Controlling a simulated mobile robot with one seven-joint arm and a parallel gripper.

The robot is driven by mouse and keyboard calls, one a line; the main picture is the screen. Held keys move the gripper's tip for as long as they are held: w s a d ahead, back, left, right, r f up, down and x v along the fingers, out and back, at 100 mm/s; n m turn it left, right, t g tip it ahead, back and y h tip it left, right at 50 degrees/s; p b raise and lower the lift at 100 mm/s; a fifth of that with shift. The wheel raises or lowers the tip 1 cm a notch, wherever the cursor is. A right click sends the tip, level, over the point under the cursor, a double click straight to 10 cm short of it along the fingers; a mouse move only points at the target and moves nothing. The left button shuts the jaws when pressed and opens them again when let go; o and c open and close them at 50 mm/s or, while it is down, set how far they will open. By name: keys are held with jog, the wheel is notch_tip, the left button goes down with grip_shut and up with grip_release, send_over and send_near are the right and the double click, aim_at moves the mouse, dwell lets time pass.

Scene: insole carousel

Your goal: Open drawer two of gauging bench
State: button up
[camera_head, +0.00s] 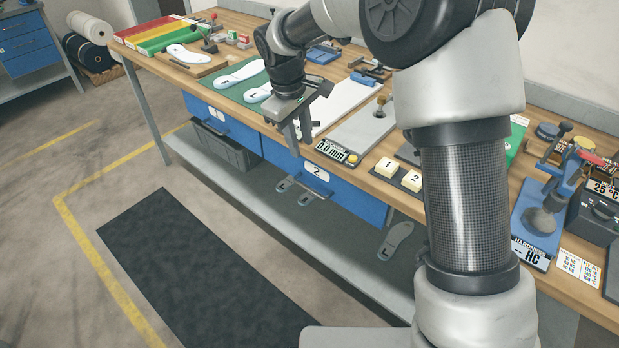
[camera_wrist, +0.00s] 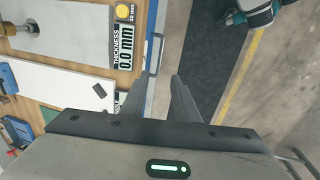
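The gauging bench (camera_head: 375,178) has a wooden top with blue drawers beneath. Drawer two (camera_head: 352,194) has a blue front with a white label "2" (camera_head: 317,172) and looks shut. A metal bar handle (camera_wrist: 155,54) on the blue front shows in the wrist view, just beyond my fingertips. My gripper (camera_head: 298,137) is pointed down at the bench's front edge, by the left part of drawer two. In the wrist view my gripper (camera_wrist: 158,92) has its two fingers apart with nothing between them. Whether a finger touches the front, I cannot tell.
A thickness gauge with a "0.0 mm" display (camera_head: 331,152) stands on the bench top near my gripper. Another blue drawer (camera_head: 222,120) is to the left. Insoles (camera_head: 396,240) lie on the lower shelf. A dark floor mat (camera_head: 190,270) lies before the bench, with clear floor around it.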

aim_at(309, 190)
jog(key=w+f+b, duration=0.1)
jog(key=f, duration=0.4)
jog(key=d+f+b, duration=0.1)
jog(key=f, duration=0.5)
jog(key=w+d+f+b, duration=0.1)
jog(key=f, duration=0.5)
jog(key=shift+w+f, duration=0.1)
jog(key=shift+w, duration=0.25)
grip_shut()
